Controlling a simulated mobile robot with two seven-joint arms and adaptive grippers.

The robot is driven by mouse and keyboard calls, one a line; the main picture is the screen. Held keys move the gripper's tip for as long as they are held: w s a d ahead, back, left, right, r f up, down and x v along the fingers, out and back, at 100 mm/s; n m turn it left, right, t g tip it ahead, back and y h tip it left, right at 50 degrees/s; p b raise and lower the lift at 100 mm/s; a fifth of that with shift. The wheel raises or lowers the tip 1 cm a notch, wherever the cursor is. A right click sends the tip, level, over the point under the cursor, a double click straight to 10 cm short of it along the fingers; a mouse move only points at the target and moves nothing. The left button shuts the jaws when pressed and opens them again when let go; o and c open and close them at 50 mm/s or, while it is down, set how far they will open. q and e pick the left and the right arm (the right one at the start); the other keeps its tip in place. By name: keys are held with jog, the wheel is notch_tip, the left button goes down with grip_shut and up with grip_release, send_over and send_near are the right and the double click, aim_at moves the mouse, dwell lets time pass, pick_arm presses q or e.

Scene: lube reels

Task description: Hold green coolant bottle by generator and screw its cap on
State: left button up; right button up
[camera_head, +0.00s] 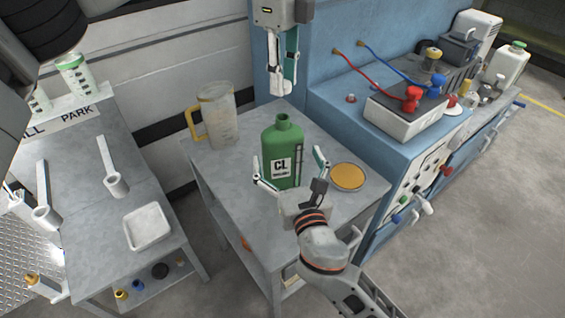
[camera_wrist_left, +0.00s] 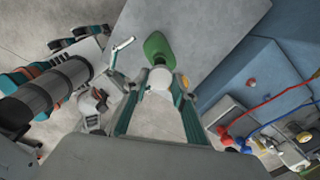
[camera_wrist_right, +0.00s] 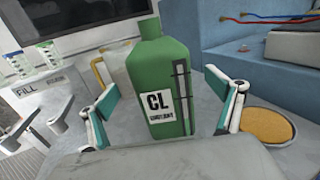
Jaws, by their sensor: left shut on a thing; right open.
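The green coolant bottle (camera_head: 281,155), labelled CL, stands upright on the grey table and has a bare neck. It also shows in the right wrist view (camera_wrist_right: 160,75) and the left wrist view (camera_wrist_left: 157,47). My right gripper (camera_head: 289,168) is open, its fingers spread on either side of the bottle's lower part; in the right wrist view (camera_wrist_right: 167,100) gaps show beside the bottle. My left gripper (camera_head: 281,88) is above the bottle, pointing down, shut on a white round cap (camera_wrist_left: 160,79). The cap is apart from the neck in the head view.
A clear jug (camera_head: 217,115) with a yellow handle stands behind the bottle to the left. A round orange-topped dish (camera_head: 348,177) lies to its right. The blue generator (camera_head: 330,95) borders the table on the right. A white tray (camera_head: 147,226) sits on the left bench.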

jog(key=shift+x, duration=2.45)
jog(key=c, duration=1.7)
pick_arm(q)
jog(key=shift+f, duration=2.5)
